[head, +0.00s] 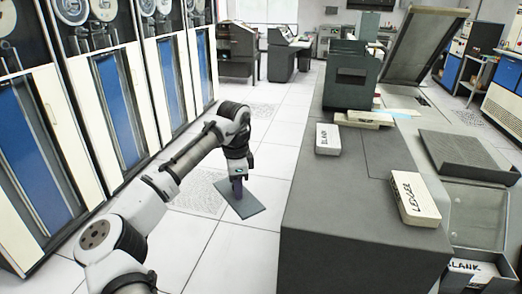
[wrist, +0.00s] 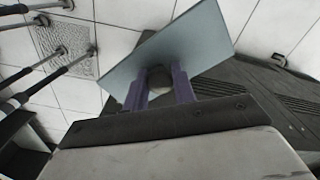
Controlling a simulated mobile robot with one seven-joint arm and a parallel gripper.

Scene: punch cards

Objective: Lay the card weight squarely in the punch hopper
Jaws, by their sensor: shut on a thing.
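The card weight (head: 232,204) is a flat blue-grey plate with a knob. It hangs tilted over the floor, left of the long grey desk, and fills the upper middle of the wrist view (wrist: 205,40). My gripper (head: 237,184) is shut on its rounded grey knob (wrist: 160,78), with a purple finger on each side in the wrist view (wrist: 160,90). The plate appears clear of the desk. A dark grey upright machine (head: 349,78) stands on the far part of the desk. I cannot tell for certain which part is the punch hopper.
A dark sloped tray (head: 468,155) and a raised panel (head: 424,45) are at right. Tape cabinets (head: 120,110) line the left. Tiled floor lies between.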

